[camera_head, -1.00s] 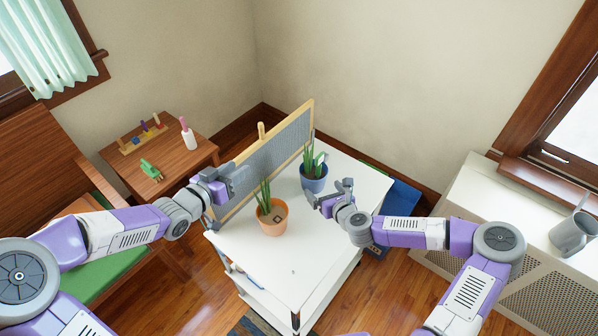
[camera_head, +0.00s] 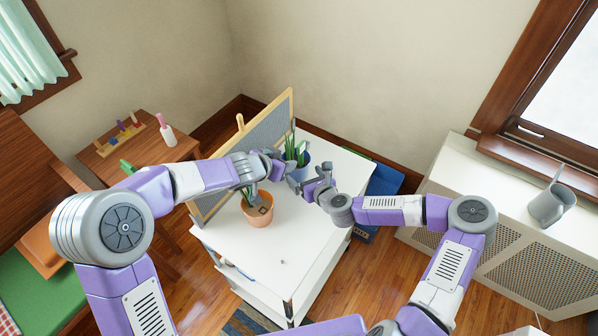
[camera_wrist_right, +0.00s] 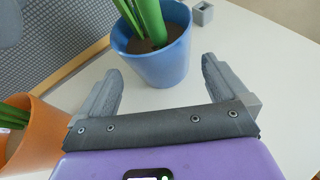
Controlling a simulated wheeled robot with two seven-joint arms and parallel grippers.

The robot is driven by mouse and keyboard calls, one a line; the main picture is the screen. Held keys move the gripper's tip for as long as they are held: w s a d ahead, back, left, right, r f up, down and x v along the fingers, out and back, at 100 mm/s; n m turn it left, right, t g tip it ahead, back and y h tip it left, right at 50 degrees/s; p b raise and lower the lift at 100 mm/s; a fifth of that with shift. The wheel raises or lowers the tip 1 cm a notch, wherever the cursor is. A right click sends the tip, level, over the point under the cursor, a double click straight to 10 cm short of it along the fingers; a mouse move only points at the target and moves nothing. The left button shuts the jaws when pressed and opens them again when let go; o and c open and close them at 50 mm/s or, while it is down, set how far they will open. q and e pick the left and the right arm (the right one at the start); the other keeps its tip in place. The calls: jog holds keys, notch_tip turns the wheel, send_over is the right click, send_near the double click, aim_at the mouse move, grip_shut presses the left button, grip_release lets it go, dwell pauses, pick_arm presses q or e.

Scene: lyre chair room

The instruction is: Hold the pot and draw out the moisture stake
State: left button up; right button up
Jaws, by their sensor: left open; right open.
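A blue pot (camera_head: 299,173) with upright green leaves stands near the back of the white cart top; the grippers partly hide it in the head view. In the right wrist view the blue pot (camera_wrist_right: 155,62) is just beyond and between my right gripper's open fingers (camera_wrist_right: 160,85), with nothing held. In the head view my right gripper (camera_head: 312,183) is at the pot's near right side. My left gripper (camera_head: 281,168) is open at the pot's left side, above the cart. A pale upright piece (camera_head: 302,150) among the leaves may be the moisture stake; I cannot tell surely.
An orange pot (camera_head: 257,215) with leaves stands nearer, under my left arm; it also shows in the right wrist view (camera_wrist_right: 38,138). A grey framed panel (camera_head: 268,130) stands along the cart's left edge. A small grey block (camera_wrist_right: 202,14) lies behind the blue pot. The cart's front (camera_head: 275,255) is mostly clear.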

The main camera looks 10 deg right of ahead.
aim_at(298, 170)
jog(key=x, duration=0.5)
jog(key=shift+w+a+f, duration=0.1)
jog(key=shift+w+f, duration=0.05)
jog(key=shift+w, duration=0.2)
jog(key=c, duration=0.9)
pick_arm(q)
jog(key=shift+o, duration=0.4)
